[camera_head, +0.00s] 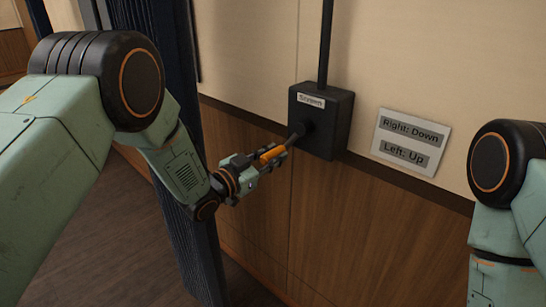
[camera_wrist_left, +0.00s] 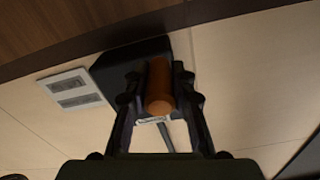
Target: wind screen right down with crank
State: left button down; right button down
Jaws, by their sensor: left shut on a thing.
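The crank (camera_head: 272,153) has an orange handle and a grey shaft that runs to a black box labelled "Screen" (camera_head: 338,124) on the wall. My left gripper (camera_head: 265,160) is shut on the orange handle, to the left of and below the box. In the left wrist view the orange handle (camera_wrist_left: 159,88) lies between the two dark fingers, with the black box (camera_wrist_left: 112,68) behind it. The screen itself cannot be made out. Part of my right arm shows at the right edge of the head view; its gripper is out of frame.
A sign (camera_head: 411,141) right of the box reads "Right: Down" and "Left: Up". A black pipe (camera_head: 325,45) rises from the box. A dark blue curtain (camera_head: 165,75) hangs behind my left arm. Wood panelling (camera_head: 350,215) covers the lower wall.

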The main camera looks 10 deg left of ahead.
pick_arm(q)
jog(key=shift+w+a+r, duration=0.1)
jog(key=shift+w+r, duration=0.05)
jog(key=shift+r, duration=0.1)
jog(key=c, duration=1.6)
grip_release()
jog(key=o, duration=0.5)
jog(key=shift+f, duration=0.2)
jog(key=shift+s, duration=0.2)
jog(key=shift+v, duration=5.85)
jog(key=shift+c, duration=0.4)
